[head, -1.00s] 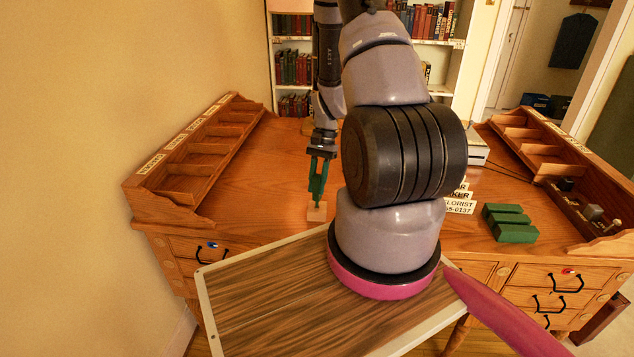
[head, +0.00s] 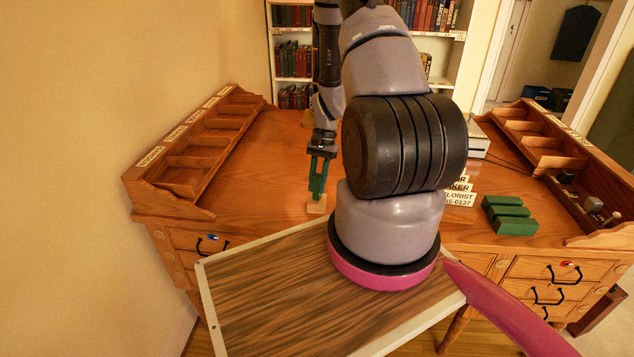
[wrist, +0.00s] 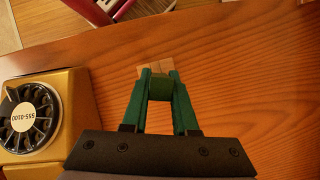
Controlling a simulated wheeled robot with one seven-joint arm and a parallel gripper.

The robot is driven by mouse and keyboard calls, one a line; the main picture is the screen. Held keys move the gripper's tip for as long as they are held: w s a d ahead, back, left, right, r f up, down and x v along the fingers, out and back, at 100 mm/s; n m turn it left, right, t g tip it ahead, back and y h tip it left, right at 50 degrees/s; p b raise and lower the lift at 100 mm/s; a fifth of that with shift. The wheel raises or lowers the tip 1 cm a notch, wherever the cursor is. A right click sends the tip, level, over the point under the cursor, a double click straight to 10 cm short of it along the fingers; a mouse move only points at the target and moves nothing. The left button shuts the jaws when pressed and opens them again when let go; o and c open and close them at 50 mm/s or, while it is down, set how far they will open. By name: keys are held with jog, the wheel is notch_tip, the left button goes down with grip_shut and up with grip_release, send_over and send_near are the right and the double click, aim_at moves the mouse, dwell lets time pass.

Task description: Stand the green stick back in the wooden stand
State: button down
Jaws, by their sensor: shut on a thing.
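The green stick (wrist: 160,88) shows in the wrist view as a short green piece between the tips of my gripper (wrist: 160,82). My gripper has green fingers and is shut on the stick. The wooden stand (wrist: 184,67), a small pale block on the desk, lies right at the fingertips and is partly hidden by them. In the head view my gripper (head: 318,186) points down just above the stand (head: 317,205). The stick is hard to tell from the green fingers there. I cannot tell whether its lower end is inside the stand.
A yellow telephone (wrist: 75,105) with a black dial stands left of my gripper in the wrist view. Pigeonhole racks line the desk's left (head: 150,185) and right sides. Green blocks (head: 510,215) lie on the right. The desk left of the stand is clear.

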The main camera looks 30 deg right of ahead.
jog(key=c, duration=0.6)
grip_release()
jog(key=v, duration=1)
jog(key=shift+r, duration=0.4)
jog(key=shift+w, duration=0.15)
